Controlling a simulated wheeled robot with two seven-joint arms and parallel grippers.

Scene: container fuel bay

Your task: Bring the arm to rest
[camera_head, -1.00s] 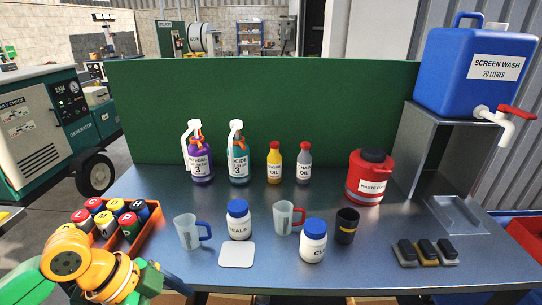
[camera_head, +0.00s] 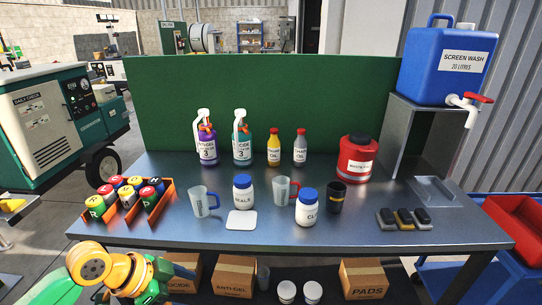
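My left arm, orange and green, comes in at the lower left in the head view, in front of the steel workbench (camera_head: 330,234). Its gripper fingertips cannot be made out. My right arm and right gripper are not in the view. On the bench stand two spray bottles, a yellow oil bottle (camera_head: 273,147), a grey oil bottle (camera_head: 300,147) and a red waste can (camera_head: 356,158). Two measuring jugs, two white tubs with blue lids and a black cup (camera_head: 336,196) stand nearer the front. I see nothing held.
An orange tray (camera_head: 128,217) of several coloured cans sits at the bench's left end. Several sponge-like blocks (camera_head: 404,217) lie at the right. A blue screen wash container (camera_head: 445,66) stands on a metal stand. Cardboard boxes (camera_head: 234,276) sit below the bench. The bench's front edge is mostly clear.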

